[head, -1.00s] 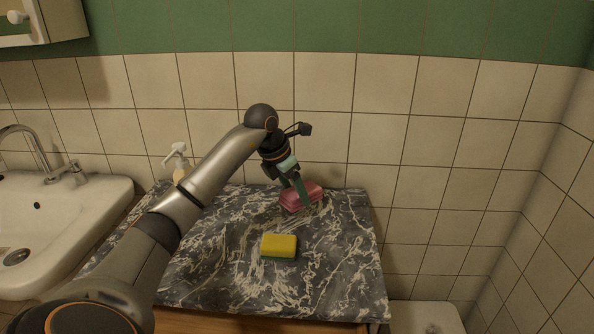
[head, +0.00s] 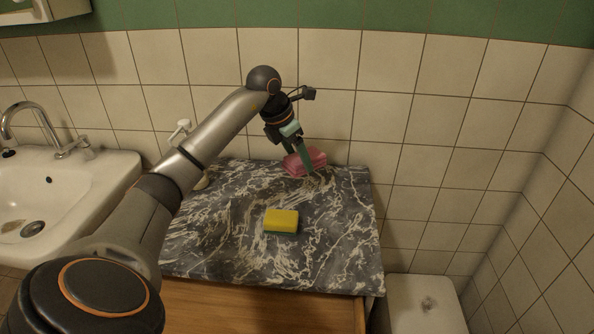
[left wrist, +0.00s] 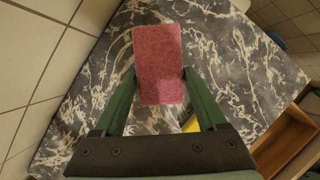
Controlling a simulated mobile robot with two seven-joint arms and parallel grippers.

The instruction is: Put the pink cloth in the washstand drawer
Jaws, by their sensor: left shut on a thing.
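The pink cloth (head: 314,158), a folded pad, is at the back of the dark marbled washstand top (head: 225,235). My left gripper (head: 303,160) is shut on it, with a green finger on each side. The left wrist view shows the cloth (left wrist: 160,80) between both fingertips; I cannot tell for certain whether it is clear of the top. The wooden washstand drawer (left wrist: 290,140) looks open in the left wrist view. Light wood (head: 255,307) shows below the top's front edge in the head view. My right gripper is not in view.
A yellow and green sponge (head: 281,222) lies mid-top. A soap pump (head: 181,130) stands behind my left arm. A white sink (head: 110,180) is at left, and a white fixture (head: 425,300) is at lower right. A tiled wall closes the back.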

